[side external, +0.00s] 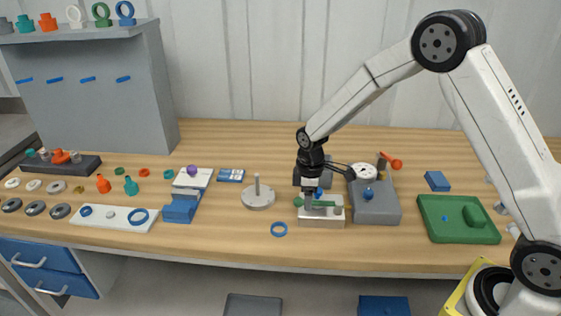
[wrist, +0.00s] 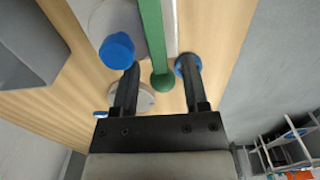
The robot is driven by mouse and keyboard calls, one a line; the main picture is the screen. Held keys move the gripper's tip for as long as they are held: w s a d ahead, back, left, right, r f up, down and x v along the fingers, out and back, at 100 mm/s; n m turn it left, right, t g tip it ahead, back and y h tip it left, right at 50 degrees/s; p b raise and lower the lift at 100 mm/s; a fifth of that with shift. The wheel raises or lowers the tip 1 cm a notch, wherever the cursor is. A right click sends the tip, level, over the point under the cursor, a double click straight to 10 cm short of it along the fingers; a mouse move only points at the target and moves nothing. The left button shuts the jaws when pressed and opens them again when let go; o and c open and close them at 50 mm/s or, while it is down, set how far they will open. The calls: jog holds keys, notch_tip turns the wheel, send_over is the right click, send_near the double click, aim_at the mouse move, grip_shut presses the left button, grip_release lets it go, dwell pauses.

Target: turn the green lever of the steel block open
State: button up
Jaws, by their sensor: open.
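The steel block (side external: 322,218) sits on the bench near the middle of the side view, with its green lever (side external: 325,203) lying across the top, roughly along the picture's width. My gripper (side external: 309,203) is over the left part of the block, pointing down. In the wrist view the lever (wrist: 152,38) runs down from the top edge and its ball end (wrist: 163,82) lies between my two open fingers (wrist: 159,68). Gaps show on both sides of the ball. A blue knob (wrist: 116,50) is close by the left finger. My gripper partly hides the block.
A grey box (side external: 375,207) with a white dial stands just right of the block. A round steel base with a post (side external: 258,196) is at the left, and a blue ring (side external: 279,229) lies in front. A green tray (side external: 458,220) is farther right.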

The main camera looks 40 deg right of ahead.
jog(key=shift+c, duration=0.2)
grip_shut()
dwell(1.3)
